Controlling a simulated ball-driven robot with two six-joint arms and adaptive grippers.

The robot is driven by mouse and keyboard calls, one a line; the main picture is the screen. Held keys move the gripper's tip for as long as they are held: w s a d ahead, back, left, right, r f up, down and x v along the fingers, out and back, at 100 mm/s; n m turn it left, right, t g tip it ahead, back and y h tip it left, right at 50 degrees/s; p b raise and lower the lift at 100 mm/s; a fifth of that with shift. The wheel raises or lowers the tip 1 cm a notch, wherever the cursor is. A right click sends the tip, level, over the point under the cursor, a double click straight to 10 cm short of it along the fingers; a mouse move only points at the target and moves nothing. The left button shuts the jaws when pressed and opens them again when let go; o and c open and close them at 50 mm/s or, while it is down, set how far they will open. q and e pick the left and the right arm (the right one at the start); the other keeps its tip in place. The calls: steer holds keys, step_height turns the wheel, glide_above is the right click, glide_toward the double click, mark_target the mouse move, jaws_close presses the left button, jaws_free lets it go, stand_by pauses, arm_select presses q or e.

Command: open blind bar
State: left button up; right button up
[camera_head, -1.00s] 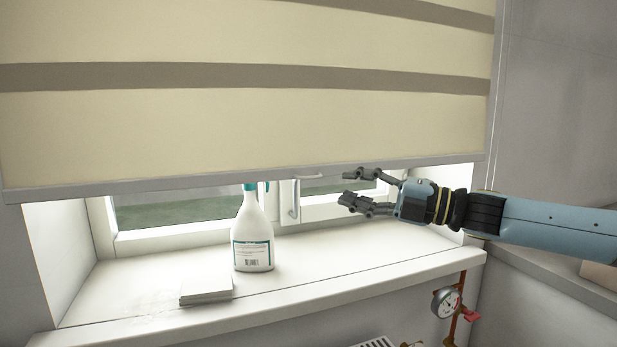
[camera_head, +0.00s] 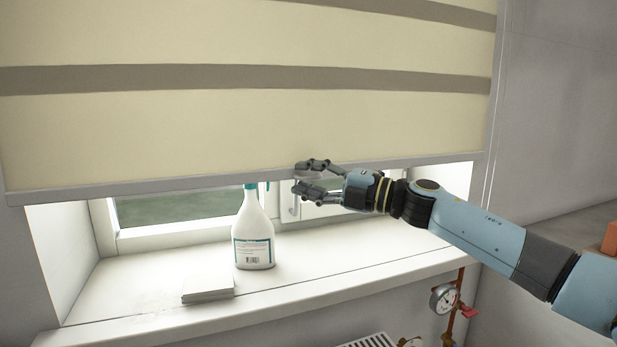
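The blind (camera_head: 220,130) is cream with brown stripes and hangs over most of the window. Its grey bottom bar (camera_head: 150,188) runs across the picture above the sill. My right gripper (camera_head: 298,178) is at the bar, right of the picture's middle, with its fingers pointing left. Its fingers are apart, one at about the bar's upper edge and one just below the bar. I cannot tell whether they touch the bar. The white window handle (camera_head: 290,208) is partly hidden behind the gripper. My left gripper is not in view.
A white spray bottle (camera_head: 253,235) with a teal label stands on the white sill (camera_head: 330,255), below and left of the gripper. A stack of white tiles (camera_head: 208,287) lies left of it. A gauge (camera_head: 443,298) and red pipe are below the sill at right.

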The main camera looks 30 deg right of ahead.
steer(key=shift+c, duration=0.3)
jaws_close()
steer(key=shift+r, duration=0.1)
